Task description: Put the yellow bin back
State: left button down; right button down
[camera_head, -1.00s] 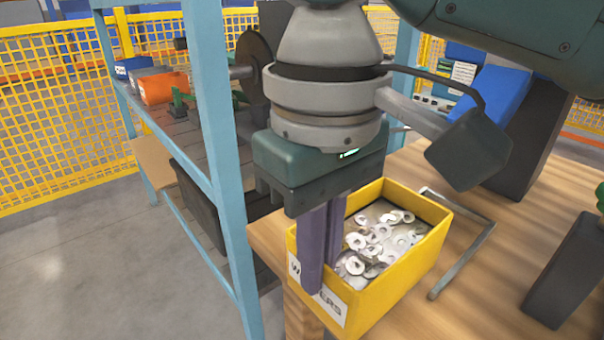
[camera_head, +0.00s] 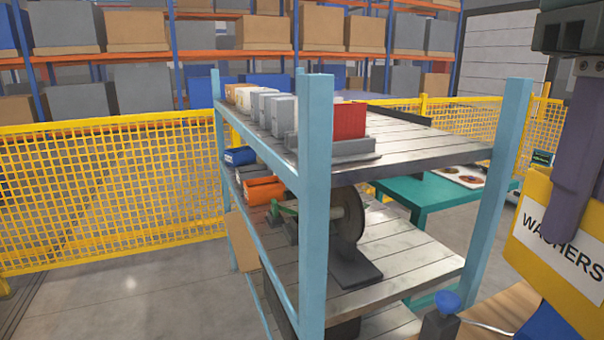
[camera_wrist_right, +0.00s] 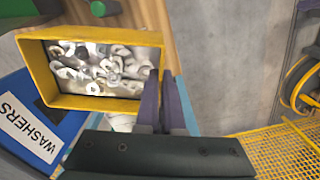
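The yellow bin (camera_head: 535,228) shows at the right edge of the head view, partly cut off, with a white "WASHERS" label on its outer face. In the right wrist view the bin (camera_wrist_right: 46,75) is seen from above with many metal washers inside. My right gripper (camera_head: 568,205) has a finger against the labelled wall. In the wrist view its fingers (camera_wrist_right: 159,90) are close together at the bin's right wall, shut on it. The bin appears lifted and is right of the light-blue shelf rack (camera_head: 316,200). My left gripper is not in view.
The rack's top shelf (camera_head: 420,150) carries grey and white boxes and a red box (camera_head: 349,120). The middle shelf holds small bins and a dark wheel (camera_head: 347,217). A wooden table (camera_head: 500,305) is at lower right. A blue piece with a "WASHERS" label (camera_wrist_right: 32,130) is below.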

notch_tip(320, 180, up, 39)
jog(key=p, duration=3.7)
jog(key=s+f, duration=0.2)
jog(key=s, duration=0.4)
jog(key=shift+d, duration=0.15)
